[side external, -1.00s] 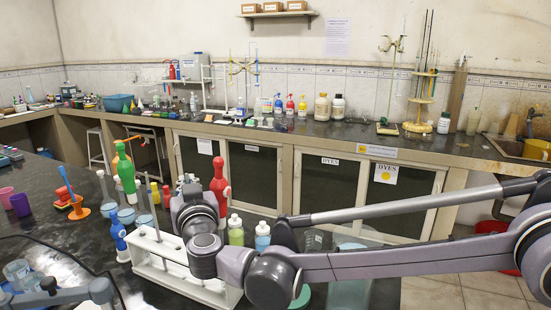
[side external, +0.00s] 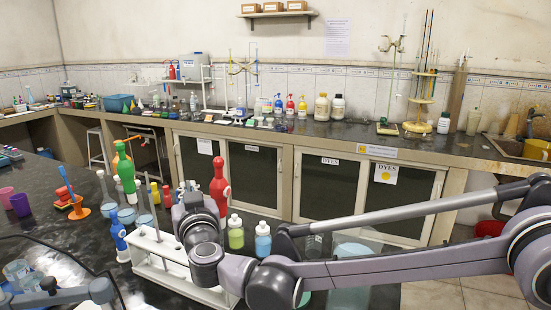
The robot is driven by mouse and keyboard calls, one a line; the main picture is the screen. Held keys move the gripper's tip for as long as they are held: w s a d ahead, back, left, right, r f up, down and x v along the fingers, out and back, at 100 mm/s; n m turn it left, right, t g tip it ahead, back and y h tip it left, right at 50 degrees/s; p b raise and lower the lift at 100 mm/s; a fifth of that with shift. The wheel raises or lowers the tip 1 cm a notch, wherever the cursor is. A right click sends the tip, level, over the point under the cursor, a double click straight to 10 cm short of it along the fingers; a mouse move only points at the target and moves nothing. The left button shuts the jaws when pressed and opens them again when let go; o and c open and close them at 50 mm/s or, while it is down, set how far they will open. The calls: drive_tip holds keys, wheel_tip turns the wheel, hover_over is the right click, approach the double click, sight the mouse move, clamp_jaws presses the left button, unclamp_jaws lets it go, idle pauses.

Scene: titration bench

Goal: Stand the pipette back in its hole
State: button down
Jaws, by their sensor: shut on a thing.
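A white rack (side external: 172,272) stands on the dark bench in the lower left of the side view. My gripper (side external: 189,206) is over the rack's middle, with its dark housing facing the camera. It is shut on the pipette, but my wrist hides the fingertips and most of what they hold. I cannot tell how the pipette's tip lies relative to the rack's holes. A pale slender rod (side external: 147,208) leans at the rack's left end, left of my gripper. I cannot tell whether it is in a hole or behind the rack.
A red bottle (side external: 219,186) stands close behind my gripper. A green-filled bottle (side external: 236,235) and a blue-filled bottle (side external: 262,242) stand right of it. A green bottle (side external: 126,178) and a blue bottle (side external: 118,233) stand left of the rack. An orange holder (side external: 78,209) is farther left.

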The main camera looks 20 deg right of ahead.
drive_tip(key=c, duration=1.4)
unclamp_jaws()
drive_tip(key=s, duration=1.2)
